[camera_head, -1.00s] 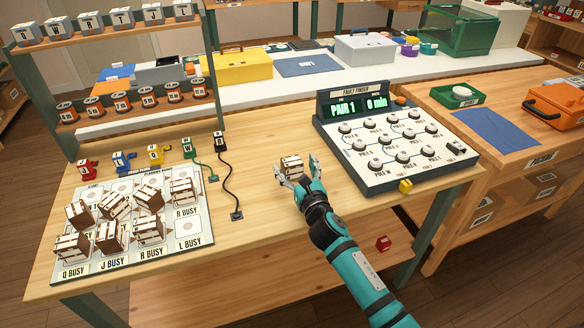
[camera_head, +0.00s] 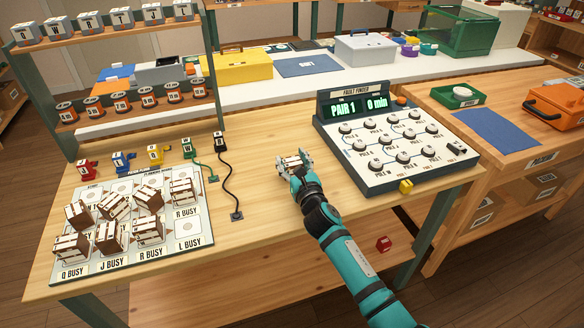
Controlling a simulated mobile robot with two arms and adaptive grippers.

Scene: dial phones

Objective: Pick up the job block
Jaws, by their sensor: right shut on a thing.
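The job block (camera_head: 291,161) is a small brown and white block at the middle of the wooden bench. My right gripper (camera_head: 292,163) is shut on it, and the fingers and wrist hide most of the block. I cannot tell whether the block touches the bench or is just above it. My left gripper is not in the head view.
A white board (camera_head: 190,255) with several similar blocks lies at the left. The fault finder panel (camera_head: 410,160) stands to the right. A black cord (camera_head: 228,185) lies left of the gripper.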

